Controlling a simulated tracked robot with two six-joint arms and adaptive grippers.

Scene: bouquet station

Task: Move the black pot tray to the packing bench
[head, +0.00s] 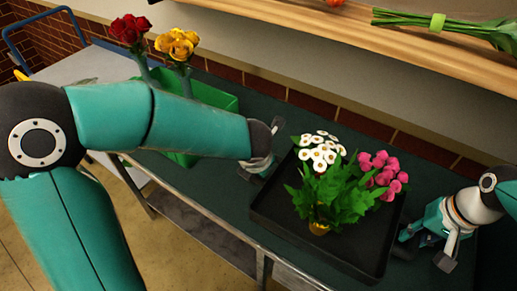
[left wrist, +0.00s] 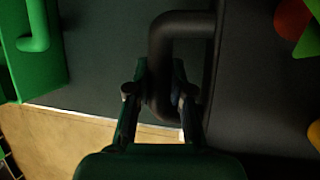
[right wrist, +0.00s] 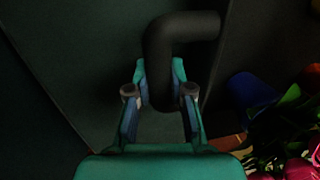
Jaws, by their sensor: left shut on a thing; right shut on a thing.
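The black pot tray (head: 276,229) sits on a dark green bench top in the head view. It holds white flowers (head: 320,148), pink flowers (head: 382,172) and a leafy green plant (head: 325,195). My left gripper (head: 262,165) is at the tray's left end, partly hidden by its own arm. In the left wrist view its fingers are shut on a black tray handle (left wrist: 182,22). My right gripper (head: 422,245) is at the tray's right end. In the right wrist view its fingers are shut on the other black handle (right wrist: 180,27).
A green crate (head: 215,95) with red flowers (head: 130,28) and yellow flowers (head: 177,44) stands left of the tray. A grey cart (head: 85,65) with a blue rail is at the far left.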

